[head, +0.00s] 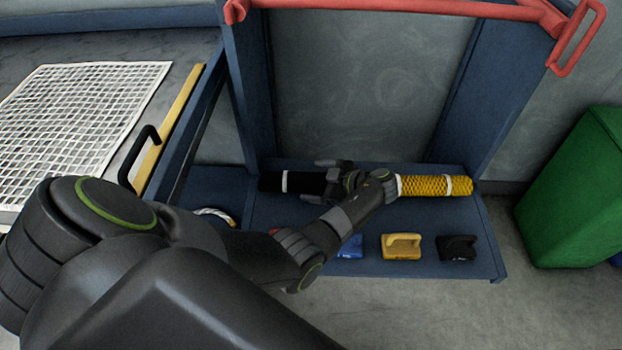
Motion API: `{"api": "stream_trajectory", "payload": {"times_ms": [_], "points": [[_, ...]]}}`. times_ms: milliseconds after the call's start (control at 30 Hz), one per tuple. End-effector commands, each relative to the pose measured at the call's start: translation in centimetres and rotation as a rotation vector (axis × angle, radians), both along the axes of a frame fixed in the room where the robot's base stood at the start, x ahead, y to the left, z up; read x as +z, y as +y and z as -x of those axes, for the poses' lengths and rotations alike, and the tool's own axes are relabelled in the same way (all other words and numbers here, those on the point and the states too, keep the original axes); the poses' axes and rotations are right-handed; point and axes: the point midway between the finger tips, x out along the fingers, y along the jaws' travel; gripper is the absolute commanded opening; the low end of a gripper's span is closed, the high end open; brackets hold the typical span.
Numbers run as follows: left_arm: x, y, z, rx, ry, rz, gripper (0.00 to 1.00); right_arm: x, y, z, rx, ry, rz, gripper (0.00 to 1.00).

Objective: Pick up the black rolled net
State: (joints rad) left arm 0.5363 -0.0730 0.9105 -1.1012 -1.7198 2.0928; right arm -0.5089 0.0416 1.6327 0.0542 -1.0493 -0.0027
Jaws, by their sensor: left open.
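The black rolled net (270,182) lies level on the blue shelf at the back, with a white band near its left end. Its right part is hidden behind my left gripper and wrist. My left gripper (314,180) is open, its fingers pointing left, one towards the far side and one towards the near side of the black net. Whether the fingers touch the net cannot be told. My right gripper is not in view.
A yellow rolled net (425,186) lies on the blue shelf (300,214), right of my wrist. Blue (350,248), yellow (402,252) and black (456,249) handled blocks stand in front. A red rail (400,7) crosses above; a green bin (570,195) stands right.

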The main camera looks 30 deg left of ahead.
Motion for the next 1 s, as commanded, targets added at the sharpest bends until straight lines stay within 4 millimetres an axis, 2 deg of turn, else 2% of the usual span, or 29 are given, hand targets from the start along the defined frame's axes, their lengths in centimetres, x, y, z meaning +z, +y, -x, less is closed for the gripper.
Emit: {"api": "stream_trajectory", "payload": {"times_ms": [133,167,633,967,1000], "points": [[-0.01,-0.05,-0.01,0.000,0.000,0.001,0.87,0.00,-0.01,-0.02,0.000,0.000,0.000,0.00],[-0.01,-0.05,-0.01,0.000,0.000,0.001,0.85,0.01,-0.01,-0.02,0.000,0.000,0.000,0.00],[0.11,-0.05,-0.04,0.000,-0.001,-0.001,0.25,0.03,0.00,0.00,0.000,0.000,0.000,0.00],[0.32,-0.05,-0.02,0.001,-0.001,-0.001,0.24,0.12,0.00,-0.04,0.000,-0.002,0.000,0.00],[0.48,-0.05,-0.02,0.001,-0.001,-0.001,0.18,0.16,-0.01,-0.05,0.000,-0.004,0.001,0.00]]}}
